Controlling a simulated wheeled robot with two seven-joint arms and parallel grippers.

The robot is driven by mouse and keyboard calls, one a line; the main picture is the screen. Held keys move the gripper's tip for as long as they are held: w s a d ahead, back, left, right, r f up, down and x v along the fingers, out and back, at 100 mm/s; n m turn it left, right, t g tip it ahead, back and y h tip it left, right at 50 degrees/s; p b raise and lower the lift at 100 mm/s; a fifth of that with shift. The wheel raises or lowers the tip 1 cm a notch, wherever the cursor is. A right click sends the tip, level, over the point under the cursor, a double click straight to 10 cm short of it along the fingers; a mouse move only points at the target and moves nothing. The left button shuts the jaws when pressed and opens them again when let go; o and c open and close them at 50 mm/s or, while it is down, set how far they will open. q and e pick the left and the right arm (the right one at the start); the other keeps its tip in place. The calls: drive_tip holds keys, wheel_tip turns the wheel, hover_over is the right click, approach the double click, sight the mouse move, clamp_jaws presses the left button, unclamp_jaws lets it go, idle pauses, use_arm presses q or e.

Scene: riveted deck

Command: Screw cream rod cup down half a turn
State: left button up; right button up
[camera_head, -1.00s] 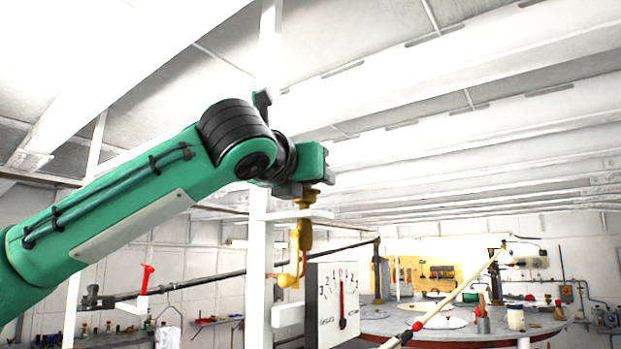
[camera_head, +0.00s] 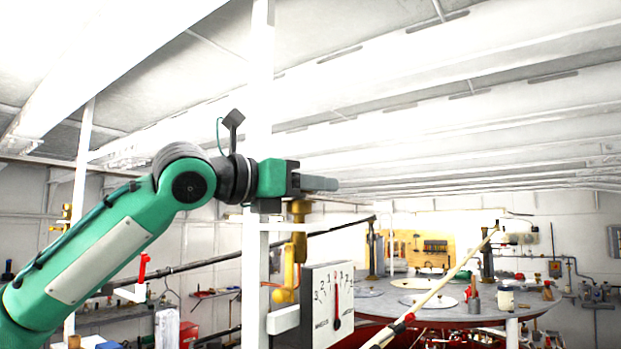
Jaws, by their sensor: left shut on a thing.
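A brass-coloured cup (camera_head: 298,210) stands upright on a yellow fitting (camera_head: 290,280) beside the white post. It looks brass rather than cream. My left gripper (camera_head: 318,184) comes in from the left, level, right at the top of this cup. Its jaws are shut on the cup's top, which the fingers hide. A cream rod (camera_head: 445,282) slants up to the right at the lower right, with a red and black lower end; I see no separate cup on it clearly. My right gripper is out of view.
A dial box (camera_head: 328,300) with a red pointer stands just right of and below the cup. The white post (camera_head: 257,240) rises behind my left wrist. A dark rod (camera_head: 220,258) crosses behind. A round table (camera_head: 460,306) stands farther right.

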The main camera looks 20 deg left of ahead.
use_arm(q)
drive_tip(key=shift+s+r+m+g+h, duration=0.1)
drive_tip(key=shift+m+g+h, duration=0.5)
drive_tip(key=shift+h, duration=0.1)
drive_tip(key=shift+r+g, duration=0.1)
drive_tip(key=shift+g, duration=0.2)
drive_tip(key=o, duration=1)
drive_tip(key=shift+s, duration=0.1)
drive_tip(key=shift+a, duration=0.1)
drive_tip(key=shift+f, duration=0.2)
drive_tip(key=shift+s+a+f+b, duration=0.1)
drive_tip(key=shift+s+a+b, duration=0.1)
drive_tip(key=shift+b, duration=0.15)
drive_tip(key=shift+b+v, duration=2.8)
drive_tip(key=shift+v, duration=3.85)
